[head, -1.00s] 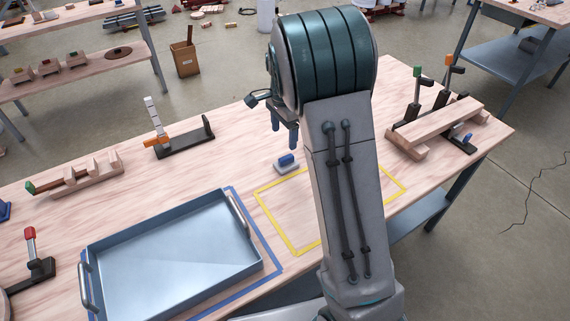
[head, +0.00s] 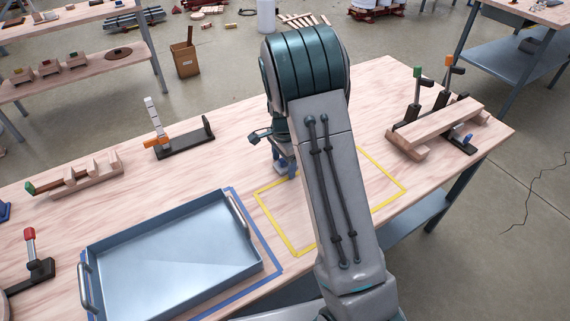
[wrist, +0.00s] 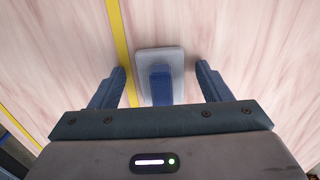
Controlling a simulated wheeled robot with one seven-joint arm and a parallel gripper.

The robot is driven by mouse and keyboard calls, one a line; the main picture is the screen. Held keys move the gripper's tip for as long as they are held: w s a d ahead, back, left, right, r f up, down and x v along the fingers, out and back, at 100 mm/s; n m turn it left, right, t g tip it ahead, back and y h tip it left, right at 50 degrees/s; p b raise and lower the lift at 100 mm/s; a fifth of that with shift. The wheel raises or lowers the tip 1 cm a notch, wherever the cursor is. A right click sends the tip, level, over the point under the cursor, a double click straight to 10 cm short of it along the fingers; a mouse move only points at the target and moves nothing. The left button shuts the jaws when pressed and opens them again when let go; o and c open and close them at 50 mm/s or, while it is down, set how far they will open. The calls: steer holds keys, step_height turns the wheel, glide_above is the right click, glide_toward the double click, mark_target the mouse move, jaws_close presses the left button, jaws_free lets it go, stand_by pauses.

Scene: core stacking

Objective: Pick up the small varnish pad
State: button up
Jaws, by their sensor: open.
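The small varnish pad is a pale grey block (wrist: 160,60) with a blue grip (wrist: 161,85) on top. In the wrist view it lies flat on the wooden table beside the yellow tape line. My gripper (wrist: 161,80) is open, with one blue finger on each side of the pad and visible gaps between. In the head view my gripper (head: 284,165) is low over the table at the tape's far left corner. The pad is mostly hidden there behind the fingers.
A grey-blue metal tray (head: 180,252) with handles stands front left inside blue tape. A yellow tape rectangle (head: 277,230) marks the table's middle. A black clamp stand (head: 185,143) is behind left; a wooden beam with clamps (head: 440,125) is at right.

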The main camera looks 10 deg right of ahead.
steer(key=c, duration=1.1)
steer(key=shift+r, duration=0.1)
steer(key=shift+r, duration=0.5)
step_height(320, 180, up, 3)
steer(key=shift+w+f, duration=0.1)
steer(key=shift+f, duration=0.1)
steer(key=w+d+r, duration=0.1)
steer(key=d+r, duration=0.1)
steer(key=d, duration=0.1)
steer(key=w+d+r, duration=0.1)
steer(key=d+r, duration=0.2)
steer(key=d, duration=0.1)
steer(key=d+r, duration=0.2)
steer(key=d, duration=0.2)
steer(key=shift+w+d+r, duration=0.15)
steer(key=shift+w, duration=0.25)
